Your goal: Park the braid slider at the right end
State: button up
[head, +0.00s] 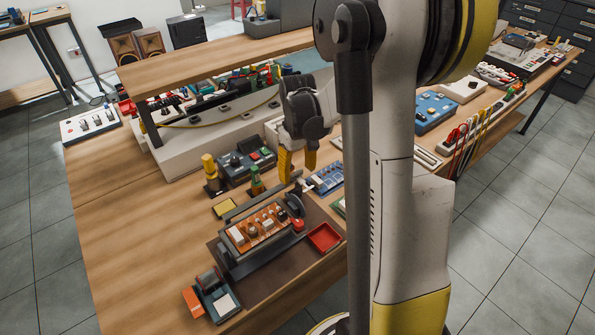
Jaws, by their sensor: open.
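My gripper (298,165) hangs over the workbench (130,235), its two yellow fingers apart and nothing visible between them. Below it stands a dark fixture (245,262) with a long bar and an orange board (258,229) that carries several small parts. A dark rounded part (295,205) is at the fixture's right end, with a red part (298,225) just below it. I cannot tell which piece is the braid slider, or where it sits on its track. The fingers appear above and behind the fixture's right end; contact cannot be made out.
A red tray (324,237) lies right of the fixture. A yellow-topped post (209,172), a dark control box (247,165) and a green-topped bottle (256,181) stand close left of my gripper. A blue board (327,178) lies to the right. The bench's left front is mostly clear.

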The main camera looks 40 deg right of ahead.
aim_at(298, 171)
jog(key=shift+r, duration=0.15)
notch_tip(298, 171, up, 12)
dwell(0.3)
dwell(0.4)
